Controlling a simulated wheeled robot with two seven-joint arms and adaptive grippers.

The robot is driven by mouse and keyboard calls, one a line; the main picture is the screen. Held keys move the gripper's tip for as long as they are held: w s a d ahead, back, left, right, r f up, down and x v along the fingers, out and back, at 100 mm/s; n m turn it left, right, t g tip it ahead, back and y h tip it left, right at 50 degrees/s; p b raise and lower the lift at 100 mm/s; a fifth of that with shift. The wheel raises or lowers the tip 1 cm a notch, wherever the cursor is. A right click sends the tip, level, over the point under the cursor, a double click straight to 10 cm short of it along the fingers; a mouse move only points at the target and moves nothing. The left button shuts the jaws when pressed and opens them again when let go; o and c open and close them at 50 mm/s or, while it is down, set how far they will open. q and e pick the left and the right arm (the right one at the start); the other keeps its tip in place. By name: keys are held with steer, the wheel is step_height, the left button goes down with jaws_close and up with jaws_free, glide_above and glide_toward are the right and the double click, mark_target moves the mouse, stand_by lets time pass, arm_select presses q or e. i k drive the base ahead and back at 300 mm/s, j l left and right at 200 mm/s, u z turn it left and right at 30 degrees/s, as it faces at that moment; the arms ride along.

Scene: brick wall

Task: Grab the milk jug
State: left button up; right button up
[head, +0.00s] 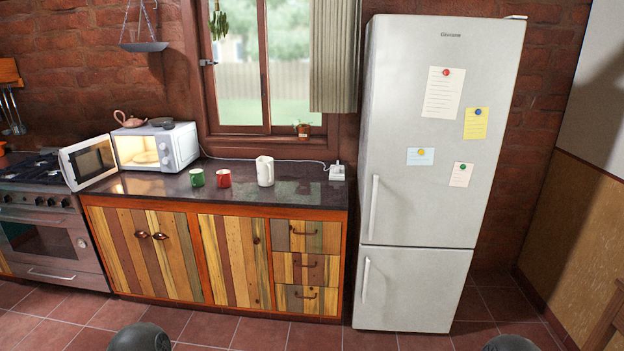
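A white jug-shaped vessel (265,171) with a handle stands upright on the dark countertop (310,192). It is right of a red mug (224,178) and a green mug (197,178). I cannot tell for sure whether it is the milk jug or a kettle; no other jug shows. The tall fridge (417,180) at the right has both doors shut, so its inside is hidden. Neither of my grippers is in view; only dark rounded parts, probably of my arms, show at the bottom edge.
A microwave (180,146) with its door (90,161) swung open stands on the counter's left, a teapot (128,119) on top. A small white box (337,172) sits by the fridge. A stove (45,230) is far left. The tiled floor (240,331) before the cabinets is clear.

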mark_target(264, 164)
steer(key=i+u, duration=0.15)
steer(key=i, duration=0.3)
steer(key=i+l+u, duration=0.2)
steer(key=i, duration=0.25)
steer(key=i+l+u, duration=0.15)
steer(key=i, duration=0.35)
steer(key=i+l+u, duration=0.15)
steer(key=i, duration=0.25)
